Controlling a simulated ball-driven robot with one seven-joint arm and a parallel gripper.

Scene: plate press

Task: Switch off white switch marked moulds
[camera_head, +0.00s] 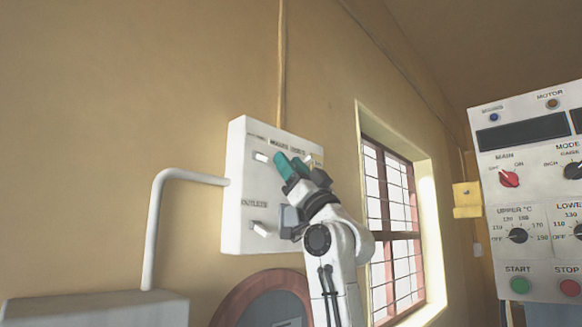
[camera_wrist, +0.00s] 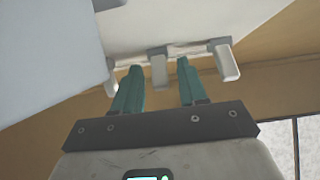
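A white switch panel (camera_head: 238,210) is fixed to the yellow wall. Small print along its top seems to read "MOULDS" above my gripper's fingers. A white switch (camera_head: 262,156) shows left of the fingers. My gripper (camera_head: 287,162) is at the panel's upper part, its teal fingers apart. In the wrist view, a white switch lever (camera_wrist: 159,72) with a grey base shows between the fingertips, with no clear contact visible. The fingers hide that middle switch in the head view. Another lever (camera_wrist: 228,64) stands to the right, and one (camera_wrist: 111,84) is partly behind the left finger.
A lower switch (camera_head: 260,229) sits on the same panel beside my wrist. A white conduit (camera_head: 153,230) joins the panel's left side. A barred window (camera_head: 390,210) is to the right, and a control panel (camera_head: 525,195) with knobs and buttons stands far right.

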